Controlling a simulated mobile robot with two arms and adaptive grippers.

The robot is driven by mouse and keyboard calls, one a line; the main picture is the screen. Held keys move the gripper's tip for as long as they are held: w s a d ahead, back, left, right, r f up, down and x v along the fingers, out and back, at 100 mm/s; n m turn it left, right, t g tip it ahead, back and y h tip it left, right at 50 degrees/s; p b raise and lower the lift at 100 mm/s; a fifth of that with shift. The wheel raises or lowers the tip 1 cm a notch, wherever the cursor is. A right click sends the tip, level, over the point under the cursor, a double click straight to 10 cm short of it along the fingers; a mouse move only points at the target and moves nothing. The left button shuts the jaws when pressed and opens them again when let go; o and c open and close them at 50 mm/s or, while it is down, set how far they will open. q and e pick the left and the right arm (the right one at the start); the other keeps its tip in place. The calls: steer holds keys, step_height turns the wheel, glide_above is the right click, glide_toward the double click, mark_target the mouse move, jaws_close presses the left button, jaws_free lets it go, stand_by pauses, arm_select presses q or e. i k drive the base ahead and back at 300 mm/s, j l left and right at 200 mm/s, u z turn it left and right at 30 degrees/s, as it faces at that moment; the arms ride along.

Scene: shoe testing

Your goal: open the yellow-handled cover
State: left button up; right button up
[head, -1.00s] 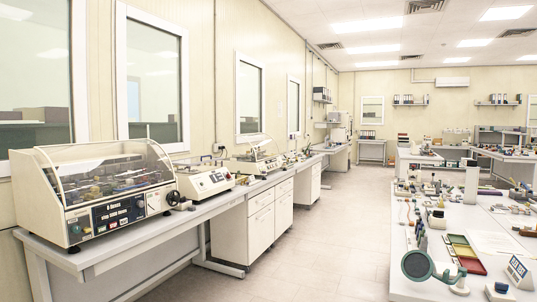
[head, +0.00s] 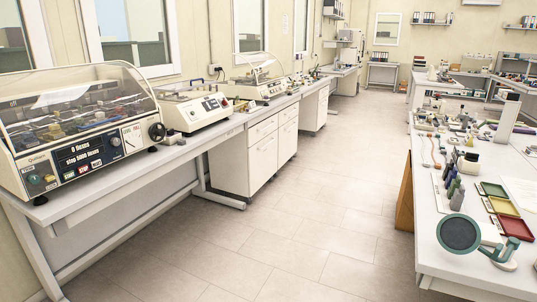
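A flex-testing machine (head: 75,160) with a clear, curved cover (head: 80,95) stands on the left bench, partly cut off by the left edge. Its cover is down over colourful parts inside. Farther along the bench, a second machine (head: 262,88) has a clear cover (head: 256,66) that looks raised or tilted, too small to be sure. I cannot make out a yellow handle on either cover. Neither of my grippers is in view.
A white machine (head: 190,114) stands between the two covered ones on the left bench (head: 60,204). The tiled aisle (head: 290,225) is clear. The right bench (head: 455,272) carries a round magnifier (head: 459,233), coloured trays (head: 502,205) and bottles.

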mark_target(263, 67)
steer(key=i+z, duration=0.2)
steer(key=i, duration=2.25)
